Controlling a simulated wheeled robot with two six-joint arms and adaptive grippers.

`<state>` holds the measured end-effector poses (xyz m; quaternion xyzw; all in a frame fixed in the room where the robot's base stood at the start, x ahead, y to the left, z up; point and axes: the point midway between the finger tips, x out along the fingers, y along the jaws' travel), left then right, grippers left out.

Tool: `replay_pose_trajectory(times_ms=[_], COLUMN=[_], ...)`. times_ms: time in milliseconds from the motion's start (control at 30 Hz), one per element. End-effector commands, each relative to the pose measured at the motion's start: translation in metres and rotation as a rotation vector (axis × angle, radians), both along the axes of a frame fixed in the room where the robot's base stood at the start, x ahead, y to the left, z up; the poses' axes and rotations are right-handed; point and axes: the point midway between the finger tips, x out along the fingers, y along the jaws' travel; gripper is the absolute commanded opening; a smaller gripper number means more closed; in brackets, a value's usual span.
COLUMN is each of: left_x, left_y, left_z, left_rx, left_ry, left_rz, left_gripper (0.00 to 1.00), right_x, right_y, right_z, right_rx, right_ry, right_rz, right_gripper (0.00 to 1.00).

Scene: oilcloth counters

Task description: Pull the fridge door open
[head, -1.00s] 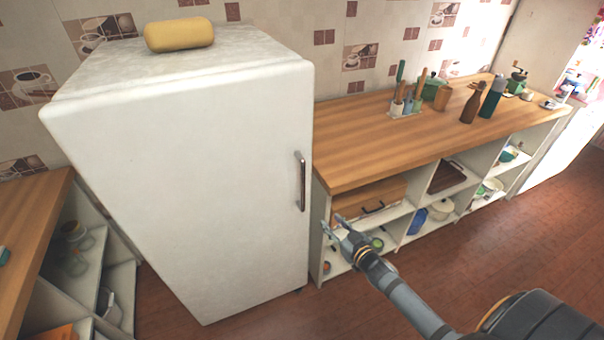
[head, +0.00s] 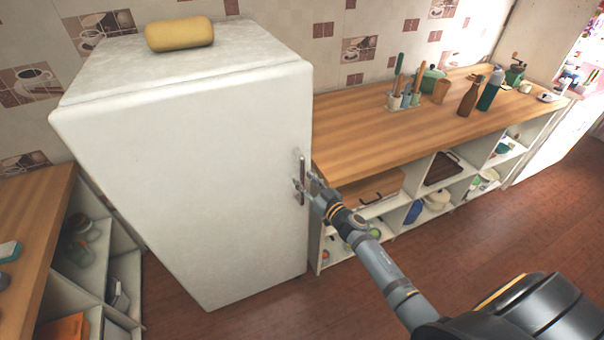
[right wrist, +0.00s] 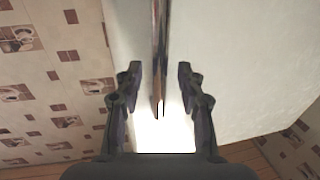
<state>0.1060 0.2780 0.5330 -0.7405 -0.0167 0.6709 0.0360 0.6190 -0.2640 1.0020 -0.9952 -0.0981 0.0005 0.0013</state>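The white fridge (head: 190,170) stands at the left of centre in the head view with its door closed. Its upright metal handle (head: 302,172) is on the door's right edge. My right gripper (head: 304,184) is at the handle, with its fingers open. In the right wrist view the handle (right wrist: 158,60) runs between the two open fingers (right wrist: 159,82), with a gap on each side. The fridge door also shows behind it (right wrist: 225,60). My left gripper is not in view.
A wooden counter (head: 350,140) with open shelves stands right of the fridge, bearing utensils and bottles (head: 468,97). Another counter (head: 30,215) stands at the left. A yellow bread-like item (head: 180,33) lies on the fridge. The brown floor in front (head: 250,318) is clear.

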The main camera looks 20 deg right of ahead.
Motion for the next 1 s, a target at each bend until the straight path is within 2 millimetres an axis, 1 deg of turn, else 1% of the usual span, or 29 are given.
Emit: replay_pose_trajectory(times_ms=[33,100,200,467,567,700,767,1000], left_x=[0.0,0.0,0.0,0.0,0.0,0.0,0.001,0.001], left_y=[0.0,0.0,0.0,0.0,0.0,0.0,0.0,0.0], left_z=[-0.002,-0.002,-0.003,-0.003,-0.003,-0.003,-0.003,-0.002], left_rx=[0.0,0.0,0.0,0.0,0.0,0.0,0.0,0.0], left_ry=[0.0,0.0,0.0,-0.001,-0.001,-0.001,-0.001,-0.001], left_rz=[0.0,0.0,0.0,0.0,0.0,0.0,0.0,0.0], left_gripper=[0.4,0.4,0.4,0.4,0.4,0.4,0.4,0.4], right_x=[0.008,0.015,0.021,0.022,0.022,0.022,0.022,0.022], right_y=[0.001,0.002,0.004,0.004,0.004,0.004,0.004,0.004], right_z=[-0.001,-0.001,-0.001,-0.001,-0.001,-0.001,-0.001,-0.001], right_rx=[0.0,-0.001,-0.001,-0.001,-0.002,-0.002,-0.002,-0.002], right_ry=[-0.002,-0.001,-0.001,0.0,0.0,0.0,0.0,0.0], right_rz=[-0.001,-0.001,0.0,0.0,0.0,0.0,0.0,0.0], right_gripper=[0.39,0.39,0.39,0.39,0.27,0.07,0.0,0.0])
